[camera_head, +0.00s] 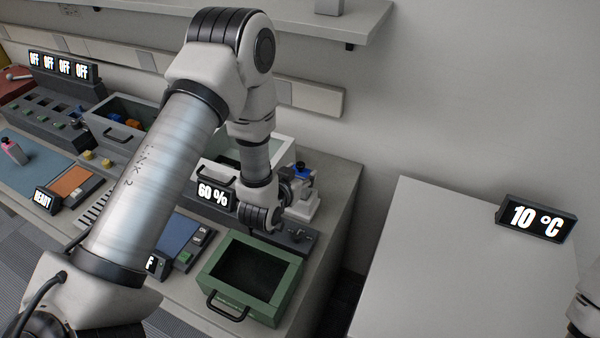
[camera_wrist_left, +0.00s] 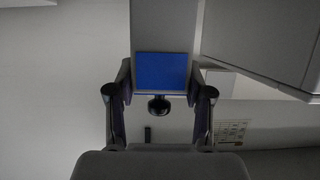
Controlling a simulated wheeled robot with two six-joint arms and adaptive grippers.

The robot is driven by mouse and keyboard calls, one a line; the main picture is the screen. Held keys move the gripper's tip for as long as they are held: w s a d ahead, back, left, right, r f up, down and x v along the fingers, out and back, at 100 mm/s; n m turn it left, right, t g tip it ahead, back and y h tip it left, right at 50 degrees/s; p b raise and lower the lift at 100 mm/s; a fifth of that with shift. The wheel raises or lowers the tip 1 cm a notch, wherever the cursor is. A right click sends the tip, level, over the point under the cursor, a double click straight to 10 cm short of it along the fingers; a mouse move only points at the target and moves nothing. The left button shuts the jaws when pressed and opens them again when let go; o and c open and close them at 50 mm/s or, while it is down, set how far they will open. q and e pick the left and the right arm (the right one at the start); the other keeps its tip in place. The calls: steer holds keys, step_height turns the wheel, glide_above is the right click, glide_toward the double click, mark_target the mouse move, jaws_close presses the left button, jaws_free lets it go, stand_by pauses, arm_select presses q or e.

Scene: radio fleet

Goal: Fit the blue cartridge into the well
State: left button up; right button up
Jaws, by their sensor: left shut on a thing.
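My left gripper (camera_head: 300,176) is at the far right end of the bench, partly hidden by its own wrist. It is shut on the blue cartridge (camera_head: 302,166), of which only a small blue part shows in the head view. In the left wrist view the blue cartridge (camera_wrist_left: 162,72) is a flat blue square between the two fingers (camera_wrist_left: 160,100), with a dark round knob at its lower edge. A white stand (camera_head: 304,208) is just below the gripper in the head view. I cannot make out the well for certain. My right gripper is not in view.
A green open bin (camera_head: 210,274) stands at the bench's front right. A display reading 60 % (camera_head: 213,195) is left of my wrist. Bins and switch panels fill the bench's left. A white surface with a 10 °C display (camera_head: 536,218) is on the right, mostly clear.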

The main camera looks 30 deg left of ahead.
mark_target(300, 164)
arm_select(q)
steer(key=shift+f+b, duration=1.65)
steer(key=shift+f, duration=0.5)
steer(key=o, duration=1.3)
step_height(300, 164, up, 10)
steer(key=shift+r, duration=0.1)
